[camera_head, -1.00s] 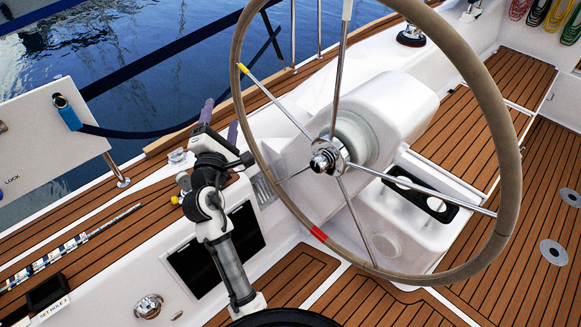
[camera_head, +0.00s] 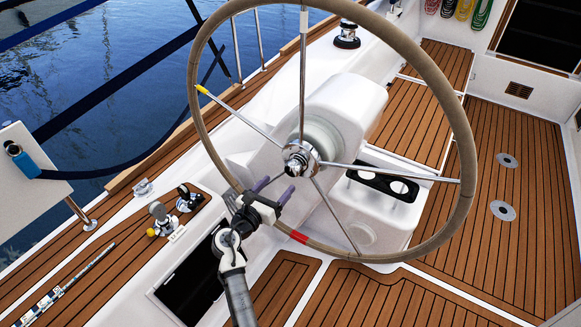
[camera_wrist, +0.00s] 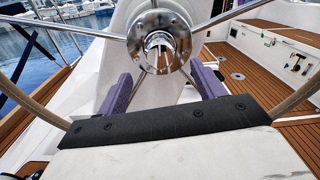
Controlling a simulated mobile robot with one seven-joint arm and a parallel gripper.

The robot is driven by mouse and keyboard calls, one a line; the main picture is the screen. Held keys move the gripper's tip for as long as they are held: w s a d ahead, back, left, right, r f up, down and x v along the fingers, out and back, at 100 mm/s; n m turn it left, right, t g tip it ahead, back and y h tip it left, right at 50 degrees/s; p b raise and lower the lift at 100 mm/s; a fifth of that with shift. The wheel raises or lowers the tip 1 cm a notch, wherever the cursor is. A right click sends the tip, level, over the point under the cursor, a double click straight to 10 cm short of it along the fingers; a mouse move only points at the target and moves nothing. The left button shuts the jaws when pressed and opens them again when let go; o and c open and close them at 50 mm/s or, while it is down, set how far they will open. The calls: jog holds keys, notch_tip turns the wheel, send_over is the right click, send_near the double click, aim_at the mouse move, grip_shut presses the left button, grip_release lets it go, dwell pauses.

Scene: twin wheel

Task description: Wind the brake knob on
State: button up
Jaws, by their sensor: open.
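The brake knob appears to be the round chrome piece (camera_head: 299,160) at the hub of the large steering wheel (camera_head: 469,150). In the wrist view the chrome knob (camera_wrist: 160,50) stands out from the hub, just beyond my fingers and above the gap between them. My gripper (camera_head: 273,187) is open and empty. Its two purple fingers (camera_wrist: 160,88) are spread wide, a little below and in front of the hub in the head view, apart from the knob.
The wheel's rim and spokes surround the hub. A white pedestal (camera_head: 345,95) stands behind it. Chrome levers (camera_head: 187,199) sit on the side deck at left. A black tray with cup holders (camera_head: 385,184) is right of the hub. Open teak floor (camera_head: 510,240) lies at right.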

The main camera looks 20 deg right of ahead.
aim_at(290, 171)
jog(key=p+x, duration=0.1)
jog(key=x, duration=0.8)
jog(key=shift+a, duration=0.1)
jog(key=c, duration=1)
